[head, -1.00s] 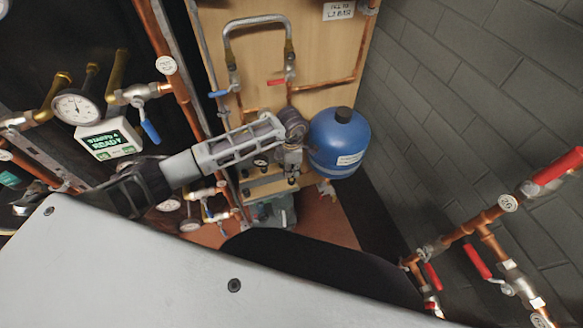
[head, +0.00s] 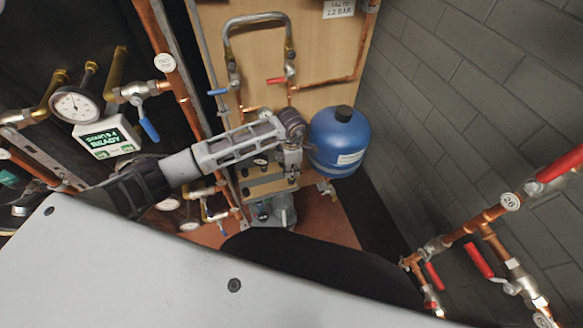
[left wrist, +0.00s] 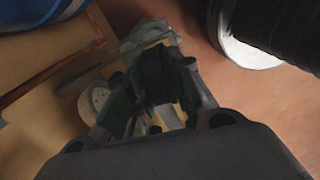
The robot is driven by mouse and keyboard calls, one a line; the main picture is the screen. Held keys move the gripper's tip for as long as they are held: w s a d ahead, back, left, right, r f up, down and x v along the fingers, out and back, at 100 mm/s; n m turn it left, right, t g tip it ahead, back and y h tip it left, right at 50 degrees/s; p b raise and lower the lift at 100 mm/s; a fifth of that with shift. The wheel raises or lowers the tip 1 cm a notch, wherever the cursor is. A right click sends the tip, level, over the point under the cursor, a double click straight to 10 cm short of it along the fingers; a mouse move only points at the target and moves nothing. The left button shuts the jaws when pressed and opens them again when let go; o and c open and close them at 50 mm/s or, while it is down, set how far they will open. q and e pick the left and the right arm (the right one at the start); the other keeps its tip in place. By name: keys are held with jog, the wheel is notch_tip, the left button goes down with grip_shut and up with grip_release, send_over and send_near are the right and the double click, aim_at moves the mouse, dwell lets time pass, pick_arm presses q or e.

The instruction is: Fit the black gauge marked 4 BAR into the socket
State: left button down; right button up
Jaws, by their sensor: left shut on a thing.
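My left gripper (head: 291,172) points down in front of the wooden panel, beside the blue tank. In the left wrist view its fingers (left wrist: 158,95) are shut on a dark, blackish thing (left wrist: 155,72), likely the black gauge. Its face and any 4 BAR marking cannot be read. A pale round disc (left wrist: 95,102) shows just left of the fingers; I cannot tell what it is. Small dark gauges (head: 261,163) sit on a wooden shelf left of the gripper in the head view. I cannot make out the socket. My right gripper is not in view.
The blue tank (head: 338,140) stands close right of the gripper. Copper pipes with red-handled valves (head: 478,260) run along the grey wall. A greyish container (head: 282,211) stands below the shelf.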

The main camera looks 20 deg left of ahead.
pick_arm(q)
jog(key=shift+f, duration=0.15)
dwell(0.4)
jog(key=c, duration=1.2)
grip_release()
jog(key=shift+o, duration=0.2)
jog(key=shift+r+p, duration=0.3)
jog(key=shift+r, duration=0.4)
jog(key=shift+r+p, duration=1.25)
jog(key=shift+r, duration=0.85)
jog(key=shift+r+p, duration=0.85)
jog(key=shift+r, duration=0.6)
jog(key=shift+d, duration=0.1)
